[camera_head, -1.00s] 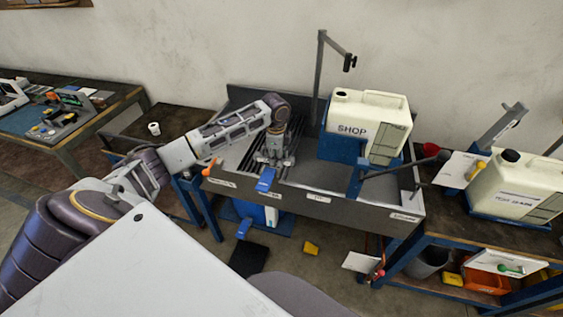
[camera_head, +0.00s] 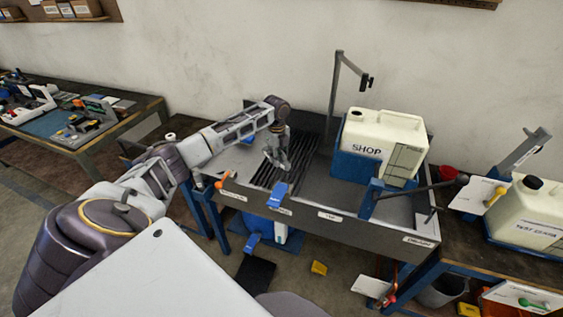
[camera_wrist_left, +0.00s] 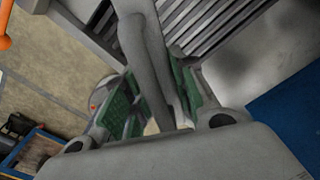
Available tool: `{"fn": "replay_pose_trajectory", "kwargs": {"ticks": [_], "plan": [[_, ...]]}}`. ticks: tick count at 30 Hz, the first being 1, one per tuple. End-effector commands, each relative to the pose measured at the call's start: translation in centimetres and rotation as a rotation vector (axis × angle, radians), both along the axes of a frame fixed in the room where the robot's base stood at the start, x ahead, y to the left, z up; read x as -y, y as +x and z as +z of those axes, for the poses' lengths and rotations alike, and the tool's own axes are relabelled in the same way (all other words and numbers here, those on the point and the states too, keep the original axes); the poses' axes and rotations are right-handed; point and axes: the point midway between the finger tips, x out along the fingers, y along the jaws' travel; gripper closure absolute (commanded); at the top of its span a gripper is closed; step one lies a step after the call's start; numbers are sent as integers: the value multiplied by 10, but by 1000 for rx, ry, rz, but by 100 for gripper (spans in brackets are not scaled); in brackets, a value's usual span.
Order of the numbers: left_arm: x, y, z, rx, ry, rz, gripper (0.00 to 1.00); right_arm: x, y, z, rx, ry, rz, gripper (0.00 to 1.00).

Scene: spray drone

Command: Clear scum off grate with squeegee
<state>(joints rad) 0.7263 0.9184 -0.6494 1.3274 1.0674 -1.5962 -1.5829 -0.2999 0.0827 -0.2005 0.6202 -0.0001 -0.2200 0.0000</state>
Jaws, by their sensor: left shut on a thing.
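The grate (camera_head: 318,150) is a set of dark parallel slats in the left half of the grey basin. It also shows in the wrist view (camera_wrist_left: 225,25). My left gripper (camera_head: 277,153) is over the grate's left side, pointing down. In the wrist view its green-padded fingers (camera_wrist_left: 160,97) are shut on a grey bar, which appears to be the squeegee (camera_wrist_left: 142,50). The far end of the squeegee is hidden, so I cannot tell whether it touches the slats. Scum cannot be made out. My right gripper is not in view.
A white SHOP container (camera_head: 385,135) stands in a blue holder right of the grate. A thin grey post (camera_head: 334,95) rises behind. A second container (camera_head: 535,205) stands on the right bench.

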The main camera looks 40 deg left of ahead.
Motion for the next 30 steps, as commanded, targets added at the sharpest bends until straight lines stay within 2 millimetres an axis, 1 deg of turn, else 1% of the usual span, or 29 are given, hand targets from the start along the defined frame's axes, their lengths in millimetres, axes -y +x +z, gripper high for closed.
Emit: {"fn": "replay_pose_trajectory", "kwargs": {"ticks": [3, 11, 30], "plan": [[-11, 5, 2, -2, 0, -62, 93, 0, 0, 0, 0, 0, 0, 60], [-29, 13, 4, -8, 1, -187, 93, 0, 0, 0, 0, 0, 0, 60], [-46, 20, 5, -15, 5, -303, 93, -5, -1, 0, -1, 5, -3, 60]]}}
